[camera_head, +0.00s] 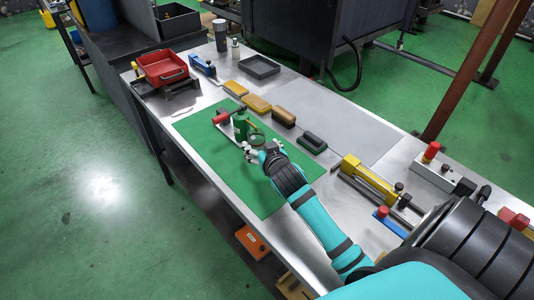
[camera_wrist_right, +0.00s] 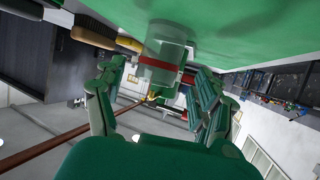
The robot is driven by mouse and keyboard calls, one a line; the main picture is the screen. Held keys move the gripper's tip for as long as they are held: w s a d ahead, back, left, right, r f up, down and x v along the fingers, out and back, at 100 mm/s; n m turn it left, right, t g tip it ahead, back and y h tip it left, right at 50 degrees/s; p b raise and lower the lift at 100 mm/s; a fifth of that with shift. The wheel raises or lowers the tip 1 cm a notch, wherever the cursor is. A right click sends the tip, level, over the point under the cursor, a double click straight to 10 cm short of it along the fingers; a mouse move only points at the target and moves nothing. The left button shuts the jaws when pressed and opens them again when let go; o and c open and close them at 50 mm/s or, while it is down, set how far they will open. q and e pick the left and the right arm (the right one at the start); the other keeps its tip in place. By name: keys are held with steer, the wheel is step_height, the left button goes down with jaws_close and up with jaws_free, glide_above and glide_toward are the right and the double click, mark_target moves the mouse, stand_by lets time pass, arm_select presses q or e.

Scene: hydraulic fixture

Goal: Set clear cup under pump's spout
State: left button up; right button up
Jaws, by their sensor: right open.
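A green pump (camera_head: 240,124) with a red handle (camera_head: 222,117) stands on the green mat. The clear cup (camera_head: 257,138) is beside it, on the side toward my right gripper (camera_head: 250,151). In the right wrist view the cup (camera_wrist_right: 168,48) appears upside down against the mat, between the two spread fingers of my right gripper (camera_wrist_right: 157,78). That gripper is open, and I see no finger closed on the cup. Red and brass pump parts show beyond or through the cup. The spout's exact position over the cup is hard to tell. My left gripper is not in view.
The green mat (camera_head: 205,143) lies on a metal table (camera_head: 380,98). Several brushes or blocks, including a yellow one (camera_head: 257,103), line its far side. A red bin (camera_head: 163,69) stands at the back left. A yellow tool (camera_head: 368,180) lies to the right.

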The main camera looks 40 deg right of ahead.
steer(key=v, duration=0.6)
